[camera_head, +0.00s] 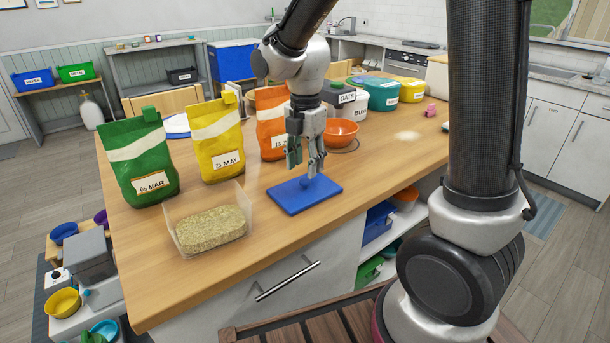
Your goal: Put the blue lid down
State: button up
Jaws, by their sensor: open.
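The blue lid (315,200) is a flat rectangle with a small knob on top. It lies flat on the wooden counter (240,285) near the front edge, right of the clear container (171,233) of pale grainy food. My gripper (305,169) points down over the lid, its fingers spread open just above and around the knob. I cannot tell whether a finger touches the knob. The clear container is uncovered.
Green (139,160), yellow (216,140) and orange (271,122) bags stand behind. The counter is clear right of the lid.

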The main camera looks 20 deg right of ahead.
aim_at(305, 180)
notch_tip(305, 180, up, 7)
jog(key=s+d+r+m+t, duration=0.2)
jog(key=s+d+m, duration=0.5)
jog(key=m, duration=0.5)
jog(key=s+d+r+m+t, duration=0.2)
jog(key=s+d+m, duration=0.5)
jog(key=s+m, duration=0.5)
jog(key=shift+d+r+m, duration=0.3)
jog(key=shift+d+r, duration=0.1)
jog(key=shift+r, duration=0.35)
